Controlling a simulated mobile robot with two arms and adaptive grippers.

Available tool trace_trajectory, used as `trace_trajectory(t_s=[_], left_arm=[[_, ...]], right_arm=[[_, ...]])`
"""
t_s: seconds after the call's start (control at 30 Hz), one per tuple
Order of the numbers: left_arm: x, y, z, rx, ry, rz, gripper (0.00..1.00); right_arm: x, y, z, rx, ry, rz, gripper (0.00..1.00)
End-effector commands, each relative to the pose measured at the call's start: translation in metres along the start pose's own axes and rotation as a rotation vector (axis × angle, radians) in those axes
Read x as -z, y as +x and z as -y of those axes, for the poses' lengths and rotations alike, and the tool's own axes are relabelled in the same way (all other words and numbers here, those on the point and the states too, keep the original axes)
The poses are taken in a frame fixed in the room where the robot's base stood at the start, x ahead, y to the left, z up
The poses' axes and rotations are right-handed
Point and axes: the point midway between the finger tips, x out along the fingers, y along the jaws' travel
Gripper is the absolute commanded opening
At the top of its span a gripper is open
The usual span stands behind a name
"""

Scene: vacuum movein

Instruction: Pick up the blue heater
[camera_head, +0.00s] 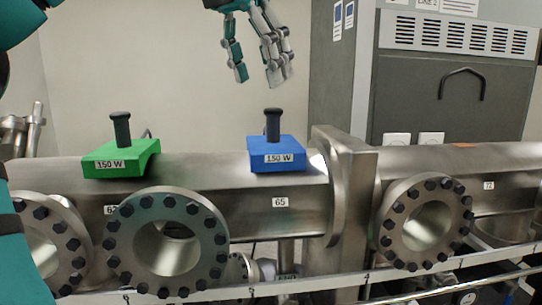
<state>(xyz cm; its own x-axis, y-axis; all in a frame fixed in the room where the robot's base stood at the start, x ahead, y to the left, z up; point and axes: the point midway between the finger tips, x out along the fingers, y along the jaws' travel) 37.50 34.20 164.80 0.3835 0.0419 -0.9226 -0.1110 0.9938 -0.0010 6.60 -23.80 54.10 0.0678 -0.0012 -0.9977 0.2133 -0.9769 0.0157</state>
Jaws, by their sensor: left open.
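The blue heater (277,155) is a blue block labelled "150 W" with a black upright handle (273,124). It sits on top of the metal pipe (225,200), left of the large flange. My left gripper (259,80) hangs from the top edge, above the blue heater and slightly left of its handle. Its fingers point down, are apart and hold nothing. They do not touch the handle. My right gripper is not in view.
A green heater (122,159), also labelled "150 W" with a black handle, sits on the pipe to the left. A tall flange (344,185) stands right of the blue heater. Bolted ports (167,243) face forward. A grey cabinet (450,85) stands behind at right.

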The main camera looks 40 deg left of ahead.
Motion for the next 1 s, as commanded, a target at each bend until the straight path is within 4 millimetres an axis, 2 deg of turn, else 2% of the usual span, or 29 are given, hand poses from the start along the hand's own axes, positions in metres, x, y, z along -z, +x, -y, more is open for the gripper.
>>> trace_trajectory(t_s=[0.03, 0.17, 0.33, 0.43, 0.6, 0.7, 0.93, 1.0], left_arm=[[0.001, 0.010, 0.000, -0.001, 0.001, -0.001, 0.55], [0.000, 0.024, 0.000, -0.001, 0.000, 0.000, 0.55], [-0.001, 0.032, -0.001, 0.000, 0.001, 0.000, 0.55], [-0.001, 0.044, -0.001, 0.003, 0.004, -0.003, 0.55], [-0.001, 0.069, -0.002, 0.001, 0.001, -0.002, 0.55], [-0.001, 0.077, -0.002, 0.002, 0.001, 0.000, 0.55], [-0.001, 0.080, -0.002, 0.001, 0.001, 0.001, 0.55], [-0.001, 0.080, -0.002, 0.001, 0.001, 0.001, 0.48]], right_arm=[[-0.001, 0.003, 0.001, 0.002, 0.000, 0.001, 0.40], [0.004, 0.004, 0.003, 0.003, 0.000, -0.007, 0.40], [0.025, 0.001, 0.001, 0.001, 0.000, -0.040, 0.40], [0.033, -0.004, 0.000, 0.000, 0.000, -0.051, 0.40], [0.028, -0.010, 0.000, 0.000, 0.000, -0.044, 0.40], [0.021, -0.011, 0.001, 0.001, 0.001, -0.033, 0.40], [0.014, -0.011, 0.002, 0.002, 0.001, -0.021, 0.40], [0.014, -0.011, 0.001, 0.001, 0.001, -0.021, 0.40]])
